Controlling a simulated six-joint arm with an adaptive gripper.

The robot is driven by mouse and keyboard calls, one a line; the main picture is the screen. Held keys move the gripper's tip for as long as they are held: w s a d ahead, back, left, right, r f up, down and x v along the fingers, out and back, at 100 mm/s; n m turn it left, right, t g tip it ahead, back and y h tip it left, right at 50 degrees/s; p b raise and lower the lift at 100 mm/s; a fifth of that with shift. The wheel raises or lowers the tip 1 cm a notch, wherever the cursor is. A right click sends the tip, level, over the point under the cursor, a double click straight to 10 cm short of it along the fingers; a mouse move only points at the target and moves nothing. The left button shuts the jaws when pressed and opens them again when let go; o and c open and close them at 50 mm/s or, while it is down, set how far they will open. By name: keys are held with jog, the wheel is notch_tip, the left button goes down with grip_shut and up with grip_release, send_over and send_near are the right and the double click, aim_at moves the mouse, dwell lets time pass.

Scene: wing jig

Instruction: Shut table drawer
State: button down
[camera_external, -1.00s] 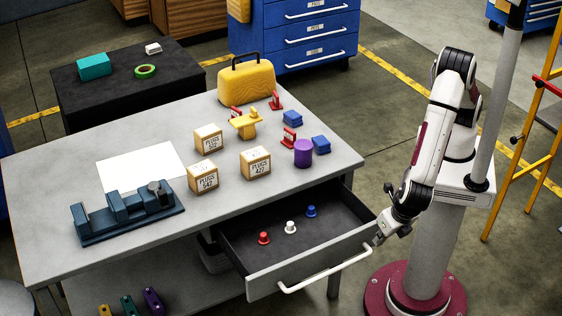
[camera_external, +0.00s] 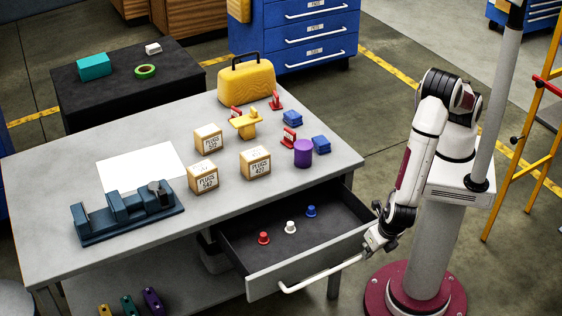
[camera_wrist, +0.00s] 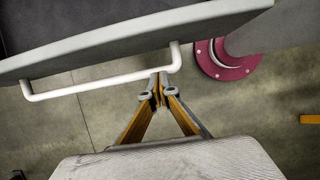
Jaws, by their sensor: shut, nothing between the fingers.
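The table drawer (camera_external: 262,288) stands pulled out from the grey table (camera_external: 60,246), with a white bar handle (camera_external: 322,274) across its front. Red, white and blue plugs (camera_external: 290,227) stand upright inside it. My gripper (camera_external: 369,246) is at the right end of the handle, outside the drawer front. In the wrist view my gripper (camera_wrist: 158,90) is shut and empty, its fingertips close to the right end of the handle (camera_wrist: 100,85). I cannot tell whether they touch it. The drawer front (camera_wrist: 130,38) runs across the top of that view.
On the tabletop are boxes labelled PLUGS (camera_external: 255,163), a purple cylinder (camera_external: 303,153), a yellow case (camera_external: 246,82) and a dark blue jig (camera_external: 125,213). My round red base stands right of the drawer. The floor in front of the drawer is clear.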

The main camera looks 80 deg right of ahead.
aim_at(362, 244)
jog(key=shift+w+d+r, duration=0.15)
jog(key=shift+w+d, duration=1.2)
jog(key=shift+w+d, duration=0.1)
jog(key=w+d, duration=1.6)
jog(key=shift+s+a, duration=0.15)
jog(key=shift+a, duration=0.05)
jog(key=shift+s+a, duration=1.35)
jog(key=v, duration=1)
jog(key=shift+d, duration=0.1)
